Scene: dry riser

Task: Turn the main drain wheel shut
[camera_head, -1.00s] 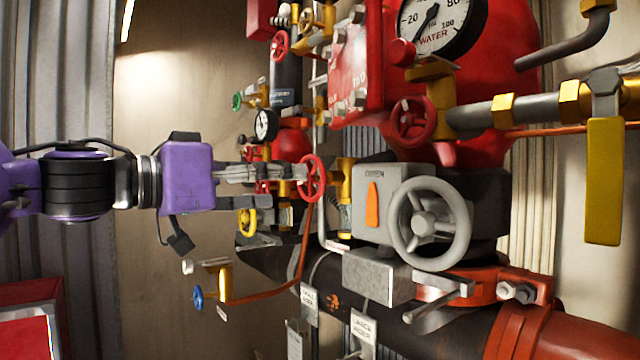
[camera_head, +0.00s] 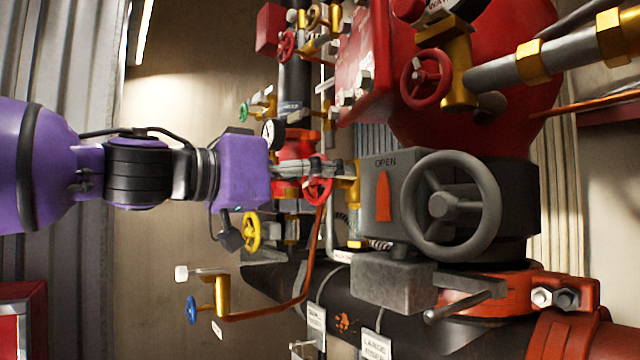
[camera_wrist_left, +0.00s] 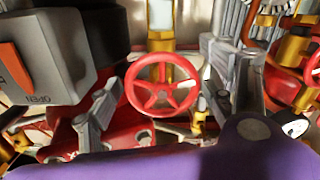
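A small red five-spoke handwheel (camera_head: 318,190) sits on a brass valve (camera_head: 352,192) left of the grey box marked OPEN. No readable label shows which wheel is the main drain. My left gripper (camera_head: 325,169) reaches in from the left at this red wheel, and its fingers overlap the wheel's upper part in the head view. In the left wrist view, the red wheel (camera_wrist_left: 163,87) faces the camera between two spread, apart fingers. The left finger is near its rim; contact cannot be told. The left gripper is open. My right gripper is out of view.
A large grey handwheel (camera_head: 440,205) on the OPEN box (camera_head: 388,225) stands close right. A yellow wheel (camera_head: 251,231) is below my left gripper, a blue wheel (camera_head: 192,310) lower left, another red wheel (camera_head: 426,79) upper right. Bare wall lies left.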

